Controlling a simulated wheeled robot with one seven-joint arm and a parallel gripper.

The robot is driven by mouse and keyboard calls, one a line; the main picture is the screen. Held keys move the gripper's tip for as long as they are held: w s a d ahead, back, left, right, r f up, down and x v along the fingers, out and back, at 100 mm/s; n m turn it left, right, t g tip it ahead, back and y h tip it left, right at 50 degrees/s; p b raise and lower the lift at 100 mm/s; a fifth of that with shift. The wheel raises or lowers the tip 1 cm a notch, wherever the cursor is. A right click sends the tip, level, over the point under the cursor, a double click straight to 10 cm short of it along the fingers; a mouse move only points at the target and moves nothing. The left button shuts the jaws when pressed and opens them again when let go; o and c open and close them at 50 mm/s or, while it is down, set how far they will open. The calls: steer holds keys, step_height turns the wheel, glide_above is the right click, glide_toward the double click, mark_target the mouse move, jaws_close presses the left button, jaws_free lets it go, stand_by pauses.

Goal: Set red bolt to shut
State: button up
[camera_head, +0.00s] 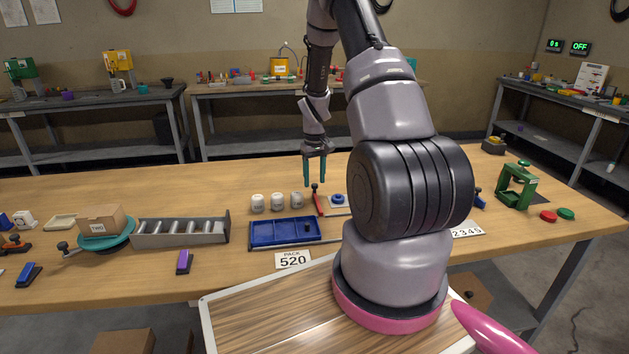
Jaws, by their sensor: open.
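A slim red part (319,205) with a dark knob on top stands on the wooden table near the middle. It looks like the red bolt, but it is small and I cannot tell its position, open or shut. My gripper (315,181) points down with its two teal fingers apart, just above and around the level of the dark knob. I cannot tell whether the fingers touch the knob. Nothing shows held between them.
White jars (277,201) stand left of the red part. A blue tray (284,233) lies in front, with a grey slotted rack (180,233) further left. A green frame (516,187) stands at the right. My arm hides the table right of centre.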

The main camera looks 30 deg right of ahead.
steer(key=shift+f, duration=0.5)
steer(key=shift+c, duration=0.2)
jaws_close()
stand_by(1.0)
